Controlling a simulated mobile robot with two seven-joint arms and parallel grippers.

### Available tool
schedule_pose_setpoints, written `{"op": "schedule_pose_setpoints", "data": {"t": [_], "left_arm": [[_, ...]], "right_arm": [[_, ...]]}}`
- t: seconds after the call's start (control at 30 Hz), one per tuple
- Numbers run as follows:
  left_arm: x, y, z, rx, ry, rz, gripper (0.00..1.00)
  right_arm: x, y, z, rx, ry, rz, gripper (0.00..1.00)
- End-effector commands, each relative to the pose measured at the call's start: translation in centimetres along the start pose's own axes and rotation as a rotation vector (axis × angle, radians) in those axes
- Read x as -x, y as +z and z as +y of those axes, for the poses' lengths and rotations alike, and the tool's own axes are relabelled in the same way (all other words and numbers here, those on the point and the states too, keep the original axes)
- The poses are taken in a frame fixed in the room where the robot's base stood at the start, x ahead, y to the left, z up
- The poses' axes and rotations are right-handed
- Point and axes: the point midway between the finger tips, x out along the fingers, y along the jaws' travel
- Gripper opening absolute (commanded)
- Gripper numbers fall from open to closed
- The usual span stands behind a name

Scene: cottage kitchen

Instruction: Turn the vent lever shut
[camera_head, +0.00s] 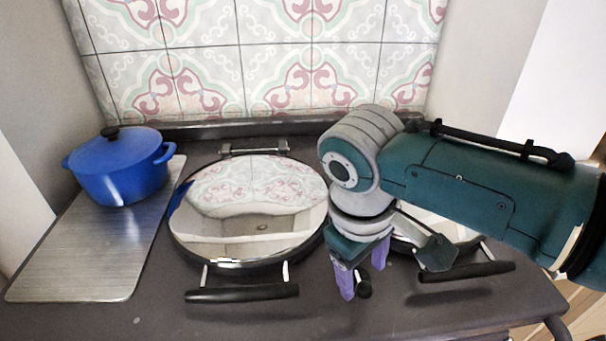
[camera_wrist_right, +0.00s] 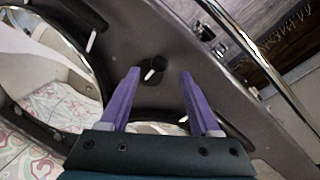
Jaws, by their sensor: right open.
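The vent lever appears to be the small black knob with a white mark (camera_wrist_right: 152,66) on the dark range top in the right wrist view. In the head view it is a small black piece (camera_head: 364,289) in front of the two round lids, partly hidden by my gripper. My right gripper (camera_head: 363,281) points down over it, open, with its purple fingers apart. In the wrist view the knob shows between and just beyond the fingertips (camera_wrist_right: 160,73); I cannot tell whether they touch it. My left gripper is not in view.
A mirrored round lid (camera_head: 250,215) with a black handle (camera_head: 242,293) lies left of my gripper. A blue pot (camera_head: 122,170) stands on a metal plate (camera_head: 75,270) at the left.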

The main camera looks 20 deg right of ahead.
Motion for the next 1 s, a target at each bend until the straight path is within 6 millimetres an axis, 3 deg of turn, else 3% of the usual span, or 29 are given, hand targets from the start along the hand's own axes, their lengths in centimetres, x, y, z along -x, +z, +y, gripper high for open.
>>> {"op": "schedule_pose_setpoints", "data": {"t": [0.1, 0.33, 0.83, 1.0], "left_arm": [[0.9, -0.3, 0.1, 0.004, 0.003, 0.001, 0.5], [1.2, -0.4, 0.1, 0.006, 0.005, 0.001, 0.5], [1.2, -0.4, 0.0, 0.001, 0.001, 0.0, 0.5], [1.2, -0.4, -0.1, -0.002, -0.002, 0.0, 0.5]], "right_arm": [[2.6, 0.0, 0.1, -0.001, 0.0, 0.003, 0.64], [5.1, 0.0, 0.0, -0.001, 0.0, 0.0, 0.64], [5.2, 0.2, -0.2, 0.001, -0.005, 0.001, 0.64], [4.7, 2.2, -3.3, 0.017, -0.082, 0.047, 0.64]]}}
